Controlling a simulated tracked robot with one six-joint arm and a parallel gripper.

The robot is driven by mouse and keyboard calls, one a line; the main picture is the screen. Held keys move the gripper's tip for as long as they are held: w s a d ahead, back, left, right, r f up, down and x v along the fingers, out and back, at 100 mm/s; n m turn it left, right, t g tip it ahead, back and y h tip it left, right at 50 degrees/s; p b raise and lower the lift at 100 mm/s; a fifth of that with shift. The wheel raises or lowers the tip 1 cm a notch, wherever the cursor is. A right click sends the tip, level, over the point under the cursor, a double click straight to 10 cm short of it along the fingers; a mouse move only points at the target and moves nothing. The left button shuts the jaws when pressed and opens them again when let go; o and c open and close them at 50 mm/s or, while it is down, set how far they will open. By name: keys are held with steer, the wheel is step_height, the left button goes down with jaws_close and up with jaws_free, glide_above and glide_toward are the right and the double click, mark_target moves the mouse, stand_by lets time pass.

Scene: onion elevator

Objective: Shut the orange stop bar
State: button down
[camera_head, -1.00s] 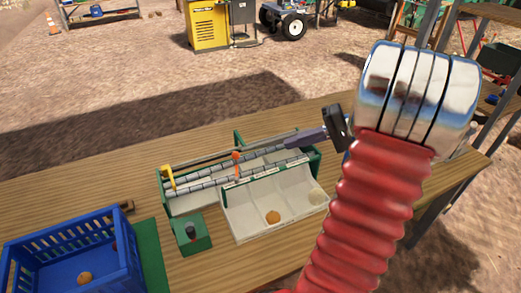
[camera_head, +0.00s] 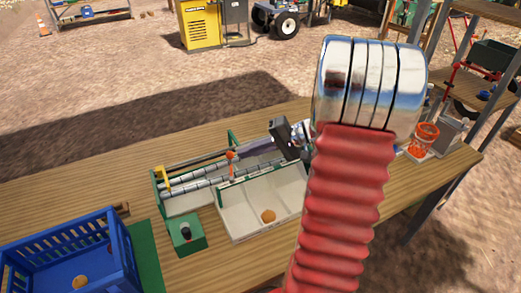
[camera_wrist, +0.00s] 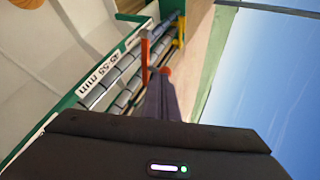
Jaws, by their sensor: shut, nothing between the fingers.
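The orange stop bar (camera_head: 232,168) stands over the grey roller track of the green-framed sorter, with a round orange knob at its top. In the wrist view the orange bar (camera_wrist: 145,50) reaches across the rollers, and its knob shows just past my fingertips. My gripper (camera_head: 243,153) is shut and empty, its purple-grey fingers pointing left just behind and right of the knob. In the wrist view the fingers (camera_wrist: 160,85) end close to the knob; I cannot tell whether they touch it. Part of the gripper and the track's right end are hidden by my arm.
A yellow bracket (camera_head: 163,178) stands at the track's left end. White bins (camera_head: 240,219), one holding an onion (camera_head: 268,216), lie in front. A green box with a dark knob (camera_head: 187,235) and a blue crate (camera_head: 120,250) are at left. An orange bucket (camera_head: 424,138) stands at right.

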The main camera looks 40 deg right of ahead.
steer(key=shift+w+a+f, duration=0.1)
steer(key=shift+w+a, duration=0.3)
steer(key=shift+w+a+n+g+y, duration=0.25)
steer(key=shift+w+n+g+y, duration=0.6)
steer(key=shift+n+g, duration=0.35)
steer(key=shift+w+a+n, duration=0.3)
steer(key=shift+w, duration=0.05)
glide_toward(237, 149)
steer(key=v, duration=0.4)
steer(key=shift+s, duration=0.25)
